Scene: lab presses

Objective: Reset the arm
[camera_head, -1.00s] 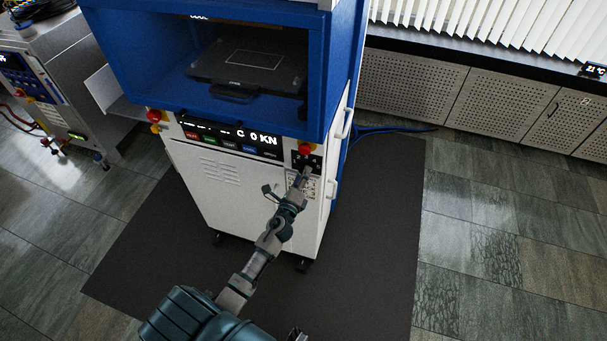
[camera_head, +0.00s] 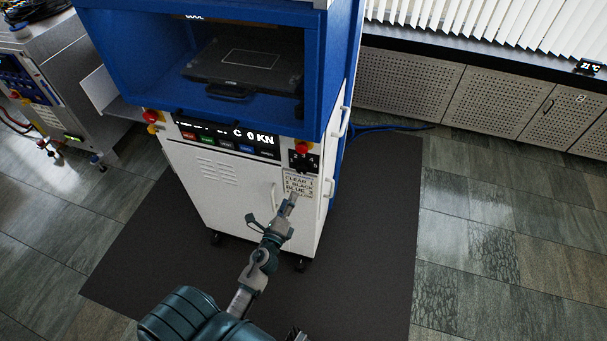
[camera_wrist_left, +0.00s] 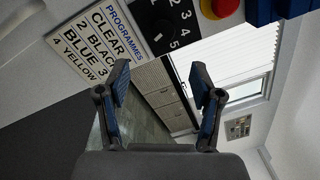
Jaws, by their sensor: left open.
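My left arm reaches up from the bottom of the head view, and its gripper (camera_head: 270,210) is in front of the white lower front of the blue press (camera_head: 316,75). In the left wrist view the gripper (camera_wrist_left: 161,92) has its two fingers apart with nothing between them. A programme label (camera_wrist_left: 95,45) and a black numbered dial (camera_wrist_left: 166,30) show beyond the fingers. The gripper appears clear of the dial (camera_head: 303,161) and below it. My right gripper cannot be made out; only a small dark part shows at the bottom edge.
A red button (camera_head: 301,147) sits above the dial, and another red button (camera_head: 150,116) is at the panel's left. A grey machine (camera_head: 75,85) stands at left. Perforated cabinets (camera_head: 480,100) line the back wall. The dark mat (camera_head: 375,230) has clear room at right.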

